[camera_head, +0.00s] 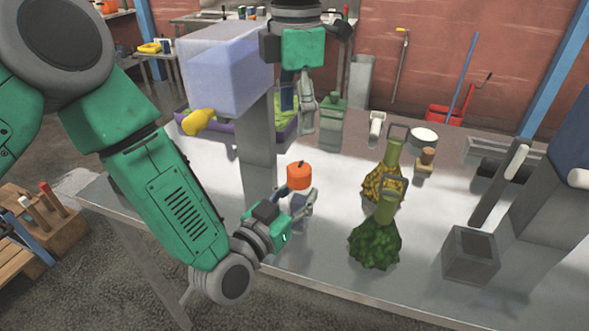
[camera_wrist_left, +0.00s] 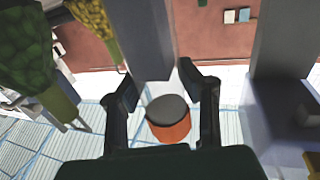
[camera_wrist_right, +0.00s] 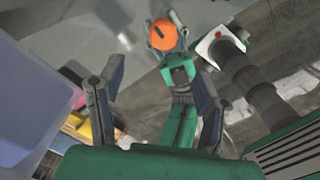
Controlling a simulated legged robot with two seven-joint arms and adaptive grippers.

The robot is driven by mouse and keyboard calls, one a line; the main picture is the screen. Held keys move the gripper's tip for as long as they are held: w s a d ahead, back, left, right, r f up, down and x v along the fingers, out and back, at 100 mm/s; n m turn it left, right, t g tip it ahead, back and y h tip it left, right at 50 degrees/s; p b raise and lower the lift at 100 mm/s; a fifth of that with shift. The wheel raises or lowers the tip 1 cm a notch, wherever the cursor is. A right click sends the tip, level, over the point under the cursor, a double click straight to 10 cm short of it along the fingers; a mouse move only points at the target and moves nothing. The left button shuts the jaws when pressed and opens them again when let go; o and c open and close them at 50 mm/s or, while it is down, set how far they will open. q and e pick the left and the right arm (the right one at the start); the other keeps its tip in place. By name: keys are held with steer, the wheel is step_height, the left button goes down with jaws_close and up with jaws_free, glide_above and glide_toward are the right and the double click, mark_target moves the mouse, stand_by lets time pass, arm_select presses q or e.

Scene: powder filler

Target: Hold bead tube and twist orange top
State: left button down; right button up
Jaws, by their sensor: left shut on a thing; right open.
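The bead tube's round orange top (camera_head: 299,176) has a dark mark on it. My left gripper (camera_head: 303,203) is shut on the tube just below this top, above the table's near side; the tube's body is mostly hidden. In the left wrist view the orange top (camera_wrist_left: 172,131) and a dark grey round end lie between the fingers (camera_wrist_left: 166,105). My right gripper (camera_head: 297,102) points down, open and empty, above and apart from the orange top. In the right wrist view the top (camera_wrist_right: 163,36) shows beyond its spread fingers (camera_wrist_right: 158,95).
Two flask-shaped containers, one with yellow beads (camera_head: 375,188) and one with green beads (camera_head: 374,245), stand right of my left gripper. A grey post carries a translucent box (camera_head: 222,70) at the left. The table (camera_head: 330,255) is clear nearby.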

mark_target(295, 167)
steer(key=shift+n, duration=0.4)
step_height(295, 167, down, 12)
steer(key=c, duration=1.2)
